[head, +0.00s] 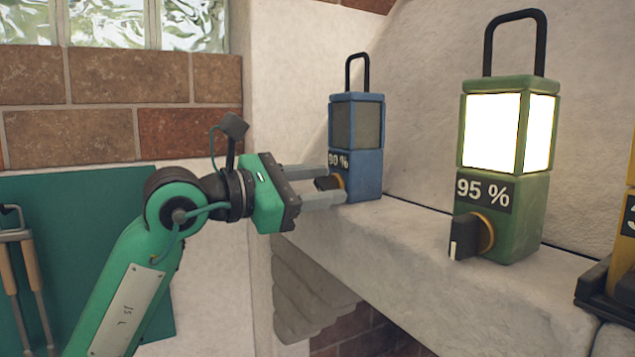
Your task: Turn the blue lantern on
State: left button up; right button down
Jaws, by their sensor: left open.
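The blue lantern (368,166) stands upright on the stone ledge, with a black handle on top. I cannot tell whether the fingers touch the knob. My right gripper is not in view.
A green lantern (530,222) with a brightly lit window, a 95 % label and a black knob stands to the right. Part of a yellow thing (626,215) shows at the right edge. The stone ledge (400,245) is clear between the lanterns. A wall rises behind.

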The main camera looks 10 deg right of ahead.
pick_arm(q)
jog(key=c, duration=0.7)
jog(key=shift+f+m+b, duration=0.15)
jog(key=shift+m+b, duration=0.25)
jog(key=shift+b, duration=0.4)
jog(key=shift+m+b, duration=0.3)
jog(key=shift+b, duration=0.15)
jog(key=shift+r, duration=0.2)
jog(key=o, duration=0.7)
jog(key=shift+s, duration=0.1)
